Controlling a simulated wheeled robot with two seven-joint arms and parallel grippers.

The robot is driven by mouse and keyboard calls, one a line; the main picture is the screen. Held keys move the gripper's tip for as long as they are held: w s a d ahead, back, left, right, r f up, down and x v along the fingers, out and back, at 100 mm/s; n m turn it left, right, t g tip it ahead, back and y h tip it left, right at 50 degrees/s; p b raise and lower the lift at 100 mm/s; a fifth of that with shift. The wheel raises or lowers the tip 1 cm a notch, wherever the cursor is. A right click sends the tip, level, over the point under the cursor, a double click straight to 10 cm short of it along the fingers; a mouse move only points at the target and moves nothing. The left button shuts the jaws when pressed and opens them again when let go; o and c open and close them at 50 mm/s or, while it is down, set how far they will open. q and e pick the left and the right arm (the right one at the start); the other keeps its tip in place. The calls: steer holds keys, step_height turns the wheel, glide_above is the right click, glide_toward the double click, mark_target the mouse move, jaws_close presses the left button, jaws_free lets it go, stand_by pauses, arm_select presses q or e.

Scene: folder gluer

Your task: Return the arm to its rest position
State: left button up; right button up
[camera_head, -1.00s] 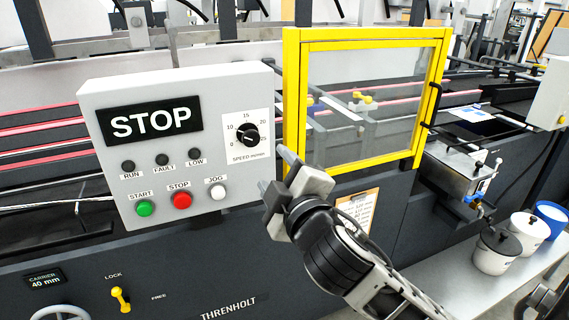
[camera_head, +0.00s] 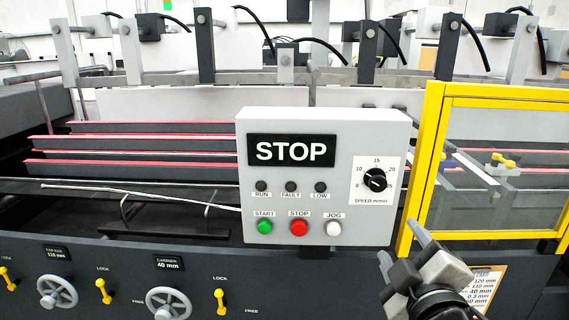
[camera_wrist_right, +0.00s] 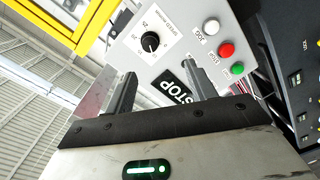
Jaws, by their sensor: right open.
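My right gripper (camera_head: 400,248) is at the lower right in the head view, in front of the machine and just right of the control box. Its jaws are open and empty. In the right wrist view its two fingers (camera_wrist_right: 160,95) stand apart, with the control box (camera_wrist_right: 185,40) beyond them. In the head view the grey control box (camera_head: 322,125) has a STOP display (camera_head: 291,151), a speed dial (camera_head: 375,180) and green, red and white buttons. My left gripper is not in view.
A yellow-framed clear guard (camera_head: 432,140) stands right of the box, above a posted sheet (camera_head: 490,283). Handwheels (camera_head: 168,302) and yellow lock levers (camera_head: 104,291) line the machine's lower front. Red-edged rails (camera_head: 150,142) run behind. The front left is free of my arms.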

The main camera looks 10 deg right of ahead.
steer(key=s+a+f+m+g+y, duration=0.1)
steer(key=a+f+g+y, duration=0.1)
steer(key=f, duration=0.7)
steer(key=s+a+f+m+g+y, duration=0.1)
steer(key=s+a+f+g, duration=0.1)
steer(key=f, duration=0.6)
steer(key=s+a+f+m+g+y, duration=0.1)
steer(key=s+f+m, duration=0.2)
steer(key=s+f, duration=0.2)
steer(key=s+a+f+m+g+y, duration=0.1)
steer(key=s+a+f+m+g, duration=0.1)
steer(key=s+f, duration=0.4)
step_height(320, 180, down, 6)
steer(key=shift+s+r+m, duration=0.1)
steer(key=shift+s+m, duration=0.15)
steer(key=shift+m, duration=0.15)
